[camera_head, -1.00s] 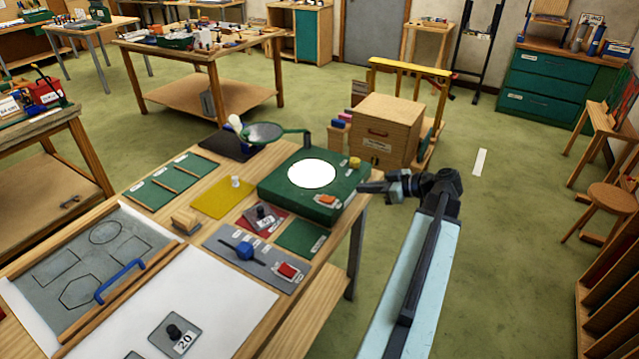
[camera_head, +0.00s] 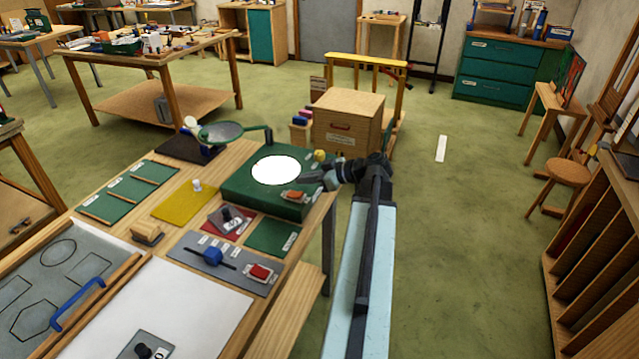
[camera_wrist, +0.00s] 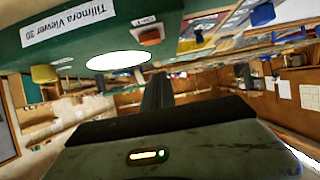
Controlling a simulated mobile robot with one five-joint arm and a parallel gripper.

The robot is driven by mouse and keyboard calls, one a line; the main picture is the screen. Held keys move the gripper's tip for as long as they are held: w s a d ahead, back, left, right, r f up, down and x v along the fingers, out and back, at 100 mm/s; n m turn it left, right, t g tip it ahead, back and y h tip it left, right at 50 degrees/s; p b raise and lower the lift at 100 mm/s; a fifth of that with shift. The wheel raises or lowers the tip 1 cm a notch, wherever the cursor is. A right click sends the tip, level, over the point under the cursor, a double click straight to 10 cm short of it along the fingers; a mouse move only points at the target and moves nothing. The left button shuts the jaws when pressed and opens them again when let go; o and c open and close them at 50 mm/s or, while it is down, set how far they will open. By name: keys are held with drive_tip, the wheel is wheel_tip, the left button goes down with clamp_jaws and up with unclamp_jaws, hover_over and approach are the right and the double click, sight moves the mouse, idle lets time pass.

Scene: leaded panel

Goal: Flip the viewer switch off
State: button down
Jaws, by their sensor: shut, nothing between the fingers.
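The viewer (camera_head: 238,196) is a green box on the workbench with a bright white round window (camera_head: 276,171) on top. An orange rocker switch (camera_head: 294,196) sits on its front right corner, and a yellow knob (camera_head: 320,155) is at its back right. In the wrist view the viewer's label (camera_wrist: 68,30), the lit window (camera_wrist: 118,60) and the orange switch (camera_wrist: 150,36) show. My gripper (camera_head: 308,179) is at the viewer's right side, close to the switch. It is shut and empty. I cannot tell whether its tips touch the viewer.
A magnifier (camera_head: 221,132) arches over the viewer's back left. A wooden box (camera_head: 347,122) stands behind it. A grey panel with a blue knob (camera_head: 212,256) and a red button (camera_head: 261,272) lies in front.

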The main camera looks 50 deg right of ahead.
sight(304, 199)
drive_tip(key=shift+f+b+x, duration=0.2)
drive_tip(key=shift+b+x, duration=0.15)
drive_tip(key=shift+x, duration=0.8)
drive_tip(key=f+b, duration=0.1)
drive_tip(key=s+f+b, duration=0.1)
drive_tip(key=f+b, duration=0.1)
drive_tip(key=shift+s+d+f, duration=0.1)
drive_tip(key=shift+d+f, duration=0.05)
drive_tip(key=shift+d, duration=0.1)
